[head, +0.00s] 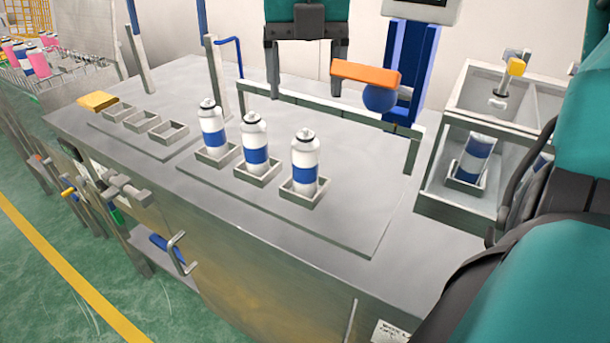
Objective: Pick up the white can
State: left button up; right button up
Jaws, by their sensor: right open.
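Three white cans with blue bands stand upright in square metal holders on the bench: a left can (211,128), a middle can (255,145) and a right can (305,162). Another white can with a blue band (475,160) is inside the clear-walled box at the right. My right gripper (305,85) is at the top middle, pointing down, with its two dark fingers apart and nothing between them. It appears above and behind the row of cans, touching none of them. My left gripper is not in view.
Empty square holders (168,132) sit at the bench's left, beside a yellow block (97,101). A clear-walled box (431,183) stands at the right. An orange bar (366,73) and blue ball (379,98) are behind the cans. The bench front (330,250) is clear.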

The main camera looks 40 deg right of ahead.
aim_at(306, 151)
notch_tip(306, 151, down, 8)
jog(key=shift+r+b, duration=0.2)
jog(key=shift+b, duration=0.2)
jog(key=shift+w+d+f, duration=0.1)
jog(key=shift+f, duration=0.8)
jog(key=shift+w+d+f, duration=0.15)
jog(key=shift+f, duration=0.75)
jog(key=shift+w+d+f, duration=0.1)
jog(key=shift+f, duration=0.8)
jog(key=shift+c, duration=0.2)
jog(key=c, duration=1.2)
